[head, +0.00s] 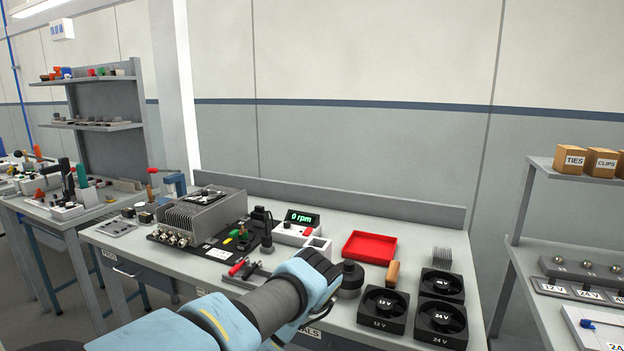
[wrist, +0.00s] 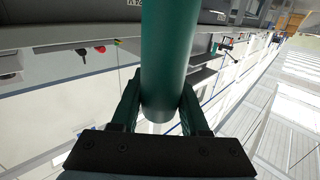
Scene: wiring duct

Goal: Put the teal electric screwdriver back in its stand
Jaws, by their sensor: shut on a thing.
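My gripper (head: 322,272) is over the front part of the middle bench in the head view. In the wrist view its two dark fingers (wrist: 160,108) are shut on the teal electric screwdriver (wrist: 168,55), seen as a smooth teal cylinder between them. The screwdriver's far end runs out of the top of the wrist view. In the head view my gripper and arm hide the screwdriver. A small white open-topped holder (head: 319,246) just behind my gripper may be the stand, but I cannot tell for sure.
Behind are a 0 rpm display unit (head: 297,228) and a red tray (head: 369,247). A dark round piece (head: 350,279) is close right of my gripper. Black fans (head: 441,319) stand at the right. A finned heat-sink unit (head: 205,212) is at the left.

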